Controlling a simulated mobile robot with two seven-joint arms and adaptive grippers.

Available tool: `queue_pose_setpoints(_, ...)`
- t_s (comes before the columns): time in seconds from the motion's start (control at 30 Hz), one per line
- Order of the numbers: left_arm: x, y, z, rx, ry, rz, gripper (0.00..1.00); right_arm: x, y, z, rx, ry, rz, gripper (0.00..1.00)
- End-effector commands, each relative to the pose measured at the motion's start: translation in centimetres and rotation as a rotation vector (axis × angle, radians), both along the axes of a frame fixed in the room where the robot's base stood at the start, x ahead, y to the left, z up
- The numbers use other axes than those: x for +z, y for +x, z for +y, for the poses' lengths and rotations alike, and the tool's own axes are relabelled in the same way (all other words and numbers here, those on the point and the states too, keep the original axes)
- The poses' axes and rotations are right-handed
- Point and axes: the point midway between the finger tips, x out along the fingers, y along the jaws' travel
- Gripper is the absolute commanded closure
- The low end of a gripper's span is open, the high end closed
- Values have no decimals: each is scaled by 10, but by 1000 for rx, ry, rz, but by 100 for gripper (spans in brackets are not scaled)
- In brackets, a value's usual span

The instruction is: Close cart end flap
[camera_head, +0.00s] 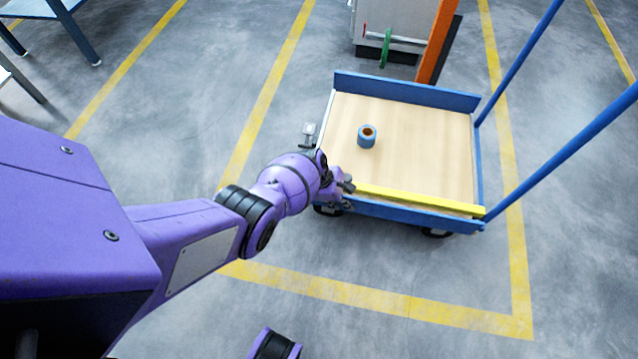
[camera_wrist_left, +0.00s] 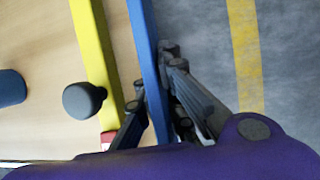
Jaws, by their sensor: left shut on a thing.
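The cart has a pale wooden deck (camera_head: 420,130) with blue walls. A blue end flap (camera_head: 410,212) runs along its near edge, with a yellow bar (camera_head: 420,199) just inside it. My left gripper (camera_head: 345,187) is at the left end of this near edge. In the left wrist view, the fingers of my left gripper (camera_wrist_left: 158,112) lie on either side of the blue flap (camera_wrist_left: 147,50), shut on it. The yellow bar (camera_wrist_left: 94,50) is beside the fingers, with a black knob (camera_wrist_left: 83,100) next to it. My right gripper is not in view.
A tape-like blue roll (camera_head: 367,137) stands on the deck. Blue handle posts (camera_head: 560,155) rise at the cart's right. A grey cabinet (camera_head: 385,35) and orange post (camera_head: 437,40) stand behind. The floor in front is clear.

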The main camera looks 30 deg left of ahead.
Motion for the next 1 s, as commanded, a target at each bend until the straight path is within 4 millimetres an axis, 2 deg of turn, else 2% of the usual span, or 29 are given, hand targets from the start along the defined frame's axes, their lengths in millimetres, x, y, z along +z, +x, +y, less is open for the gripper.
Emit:
queue_pose_setpoints(0.3,-1,5,2,-2,-20,82,100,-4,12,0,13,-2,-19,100)
queue_pose_setpoints(0.77,0,6,2,0,-22,90,100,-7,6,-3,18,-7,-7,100)
queue_pose_setpoints(0.8,0,6,2,0,-22,90,89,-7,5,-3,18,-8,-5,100)
queue_pose_setpoints(0.9,0,6,2,-1,-22,89,75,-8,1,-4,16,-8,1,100)
queue_pose_setpoints(1.0,1,7,1,-2,-23,87,73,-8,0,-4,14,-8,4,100)
